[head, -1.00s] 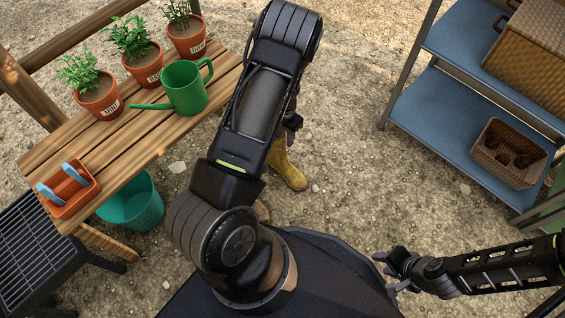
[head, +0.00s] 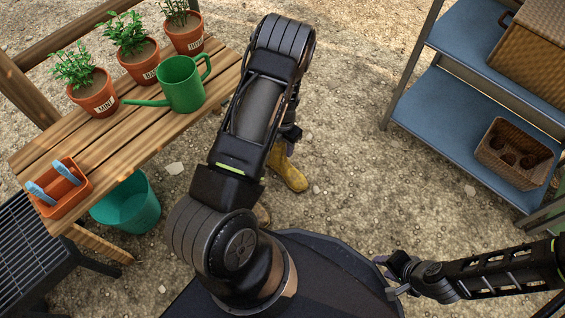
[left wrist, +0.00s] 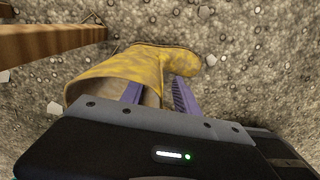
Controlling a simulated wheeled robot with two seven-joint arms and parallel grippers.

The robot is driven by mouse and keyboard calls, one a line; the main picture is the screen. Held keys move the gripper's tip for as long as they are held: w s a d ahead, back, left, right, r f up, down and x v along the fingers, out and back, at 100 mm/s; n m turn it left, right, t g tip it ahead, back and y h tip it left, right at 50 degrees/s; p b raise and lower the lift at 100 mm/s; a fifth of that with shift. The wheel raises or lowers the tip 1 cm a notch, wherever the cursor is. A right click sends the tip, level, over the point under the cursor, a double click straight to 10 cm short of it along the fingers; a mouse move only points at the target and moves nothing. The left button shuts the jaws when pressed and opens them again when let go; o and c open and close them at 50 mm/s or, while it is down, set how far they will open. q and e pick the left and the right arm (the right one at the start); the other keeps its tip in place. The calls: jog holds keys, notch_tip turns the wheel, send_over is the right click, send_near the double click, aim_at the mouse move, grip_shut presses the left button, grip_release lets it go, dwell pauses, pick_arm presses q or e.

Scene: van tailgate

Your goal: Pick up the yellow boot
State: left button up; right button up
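The yellow boot (head: 288,172) stands on the gravel between the bench and the shelf, its upper part hidden behind my left arm in the head view. In the left wrist view the boot (left wrist: 180,62) lies across the middle, toe to the upper right, its opening toward the gripper. My left gripper (left wrist: 158,94) is open, with one finger in the boot's opening and the other outside, the boot's wall between them. Gaps show beside the wall. In the head view this gripper (head: 291,135) is mostly hidden by its arm. My right gripper (head: 393,275) is open and empty at the lower right.
The wooden bench (head: 140,125) at left holds potted plants, a green watering can (head: 181,84) and an orange caddy (head: 62,188). A teal bucket (head: 127,205) stands below it. A blue metal shelf (head: 450,110) with baskets is at right.

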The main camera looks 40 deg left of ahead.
dwell(0.5)
pick_arm(q)
grip_shut()
dwell(1.3)
